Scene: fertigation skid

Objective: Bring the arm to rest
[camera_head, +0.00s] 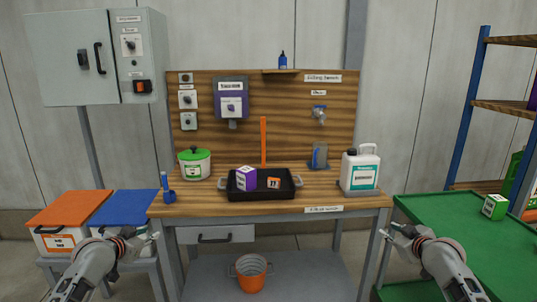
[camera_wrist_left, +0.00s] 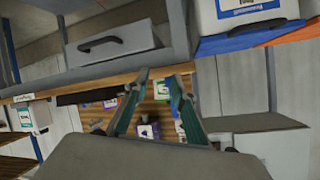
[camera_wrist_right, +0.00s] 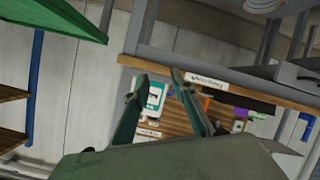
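My left gripper (camera_head: 151,237) is in front of the bench's left front corner, near the blue-lidded box. In the left wrist view its two fingers (camera_wrist_left: 160,82) stand apart with nothing between them that I can see held. My right gripper (camera_head: 387,232) is in front of the bench's right front corner, beside the green table. In the right wrist view its fingers (camera_wrist_right: 158,78) are also apart and empty. Both arms reach in from the bottom corners, and both grippers appear clear of the bench.
The wooden bench (camera_head: 215,208) holds a black tray (camera_head: 270,192) with a purple box (camera_head: 246,178), a green-lidded pot (camera_head: 195,163) and a white canister (camera_head: 360,171). The green table (camera_head: 455,228) is right; orange-lidded (camera_head: 70,210) and blue-lidded boxes (camera_head: 124,208) are left. An orange bucket (camera_head: 251,272) sits below.

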